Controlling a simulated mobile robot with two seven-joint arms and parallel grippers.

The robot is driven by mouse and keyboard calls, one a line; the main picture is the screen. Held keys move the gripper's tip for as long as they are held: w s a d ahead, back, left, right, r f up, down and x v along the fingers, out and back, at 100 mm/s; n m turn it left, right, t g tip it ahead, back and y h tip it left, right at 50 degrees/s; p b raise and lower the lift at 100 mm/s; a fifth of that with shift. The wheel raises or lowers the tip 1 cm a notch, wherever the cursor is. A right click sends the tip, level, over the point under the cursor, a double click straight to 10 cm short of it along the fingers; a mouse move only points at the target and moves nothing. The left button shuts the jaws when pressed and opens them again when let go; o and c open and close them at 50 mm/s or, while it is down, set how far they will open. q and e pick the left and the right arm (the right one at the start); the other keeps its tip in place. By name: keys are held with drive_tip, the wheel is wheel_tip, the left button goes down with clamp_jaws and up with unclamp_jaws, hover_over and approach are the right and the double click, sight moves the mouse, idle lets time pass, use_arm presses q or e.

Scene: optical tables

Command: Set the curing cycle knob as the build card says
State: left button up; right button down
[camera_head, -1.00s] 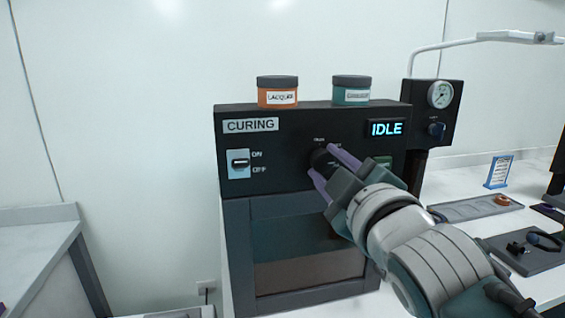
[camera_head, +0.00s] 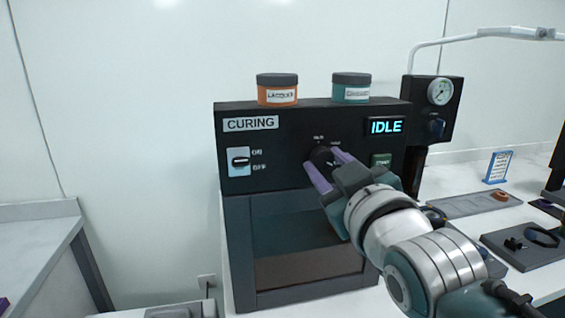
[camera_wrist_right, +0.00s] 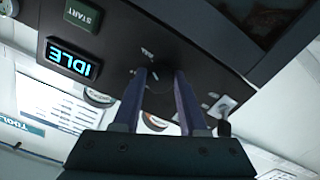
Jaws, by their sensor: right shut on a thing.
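The black curing oven (camera_head: 285,185) carries a dark round cycle knob (camera_head: 323,156) on its front panel, with small white marks above it too small to read. My right gripper (camera_head: 322,160) has its purple fingers on either side of the knob and is shut on it. In the right wrist view the two fingers (camera_wrist_right: 160,74) reach the dark panel; the knob between them is hard to make out. The display (camera_head: 386,127) reads IDLE. A small blue-framed card (camera_head: 498,167) stands on the right table, its text unreadable. My left gripper is not in view.
The ON/OFF switch (camera_head: 239,161) is left of the knob, and the green START button (camera_head: 381,160) is right of it, close to my gripper. Orange (camera_head: 277,94) and teal (camera_head: 351,94) jars stand on the oven. A gauge post (camera_head: 439,93) stands at right.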

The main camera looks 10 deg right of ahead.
drive_tip(key=shift+c, duration=2.2)
unclamp_jaws()
drive_tip(key=shift+s, duration=0.1)
drive_tip(key=s, duration=0.9)
drive_tip(key=shift+s+d, duration=0.15)
drive_tip(key=shift+s, duration=0.25)
